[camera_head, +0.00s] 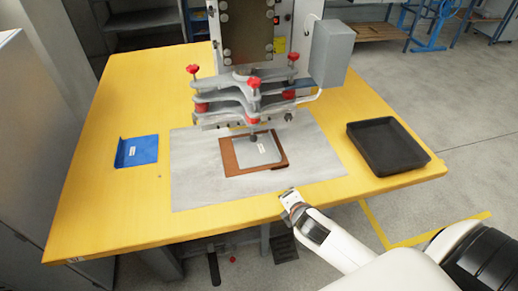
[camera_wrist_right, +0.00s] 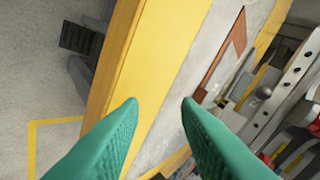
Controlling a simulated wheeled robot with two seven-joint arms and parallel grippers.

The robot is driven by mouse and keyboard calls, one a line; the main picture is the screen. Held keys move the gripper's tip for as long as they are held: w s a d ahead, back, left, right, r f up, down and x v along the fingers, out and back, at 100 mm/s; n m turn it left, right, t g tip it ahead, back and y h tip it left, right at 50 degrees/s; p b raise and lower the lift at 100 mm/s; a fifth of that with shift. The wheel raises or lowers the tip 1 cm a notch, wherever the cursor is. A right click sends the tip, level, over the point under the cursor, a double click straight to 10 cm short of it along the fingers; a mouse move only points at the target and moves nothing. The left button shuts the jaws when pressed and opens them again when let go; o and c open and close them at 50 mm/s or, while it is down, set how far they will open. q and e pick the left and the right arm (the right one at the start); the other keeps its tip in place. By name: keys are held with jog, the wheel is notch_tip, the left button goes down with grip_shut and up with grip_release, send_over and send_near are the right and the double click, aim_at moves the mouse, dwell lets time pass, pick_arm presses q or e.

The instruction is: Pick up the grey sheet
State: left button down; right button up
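The grey sheet (camera_head: 257,150), with a small white label, lies in a brown frame (camera_head: 232,160) under the welding machine's head. The frame rests on a large grey metal plate (camera_head: 200,185) on the yellow table. My right gripper (camera_head: 290,197) is over the table's front edge, below and right of the frame and apart from it. In the right wrist view its two green fingers (camera_wrist_right: 160,103) are spread with nothing between them. The brown frame (camera_wrist_right: 222,62) shows there beyond the right finger; the sheet is hard to make out. My left gripper is not in view.
The welding machine (camera_head: 245,92) with red knobs stands over the back of the sheet. A blue sheet-like piece (camera_head: 137,151) lies at the left, and a black tray (camera_head: 387,147) sits at the right. The yellow table (camera_head: 105,205) is clear at front left.

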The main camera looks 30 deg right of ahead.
jog(key=w+d+r+n+t, duration=0.1)
jog(key=w+n, duration=0.1)
jog(key=n, duration=0.2)
jog(key=w+d+r+n+t, duration=0.1)
jog(key=w+d+n, duration=0.1)
jog(key=w+n, duration=0.1)
jog(key=w+d+r+n+t, duration=0.1)
jog(key=w+d+n, duration=0.1)
jog(key=n, duration=0.4)
jog(key=shift+w+d+t, duration=0.15)
jog(key=shift+w+t, duration=0.15)
jog(key=shift+w, duration=0.45)
send_near(279, 152)
jog(key=w, duration=0.3)
jog(key=shift+d+f+n, duration=0.3)
jog(key=shift+f, duration=0.05)
jog(key=shift+f+b+x, duration=0.15)
jog(key=shift+b+x, duration=0.05)
jog(key=shift+x, duration=1.3)
jog(key=shift+f+b+x, duration=0.15)
jog(key=shift+b+x, duration=0.05)
jog(key=shift+x, duration=1.25)
jog(key=shift+s, duration=0.15)
jog(key=shift+c, duration=0.4)
grip_shut()
